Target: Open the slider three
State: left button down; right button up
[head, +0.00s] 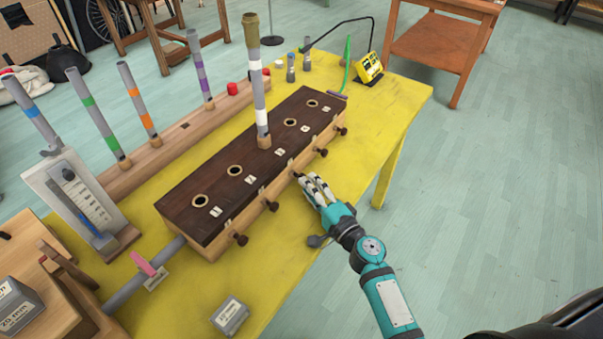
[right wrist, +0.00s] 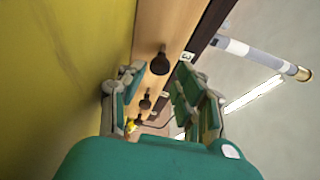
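The long wooden box (head: 225,190) has a dark top with numbered holes and a row of dark slider knobs along its front side. The knob of slider three (head: 299,175) is the middle one; in the right wrist view this knob (right wrist: 160,62) lies near the label 3 (right wrist: 187,56). A grey and white striped pipe (head: 259,90) stands upright at hole three. My right gripper (head: 316,187) is just in front of this knob. In the right wrist view its fingers (right wrist: 157,95) are apart, with nothing visibly held. My left gripper is not in view.
The yellow table (head: 385,130) carries the box. Neighbouring knobs (head: 322,152) sit close on both sides of the right gripper. A rack with several striped pipes (head: 150,165) stands behind, and a small grey block (head: 230,316) lies at the front.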

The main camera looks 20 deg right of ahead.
aim_at(299, 177)
jog(key=shift+x, duration=2.15)
jog(key=shift+c, duration=0.2)
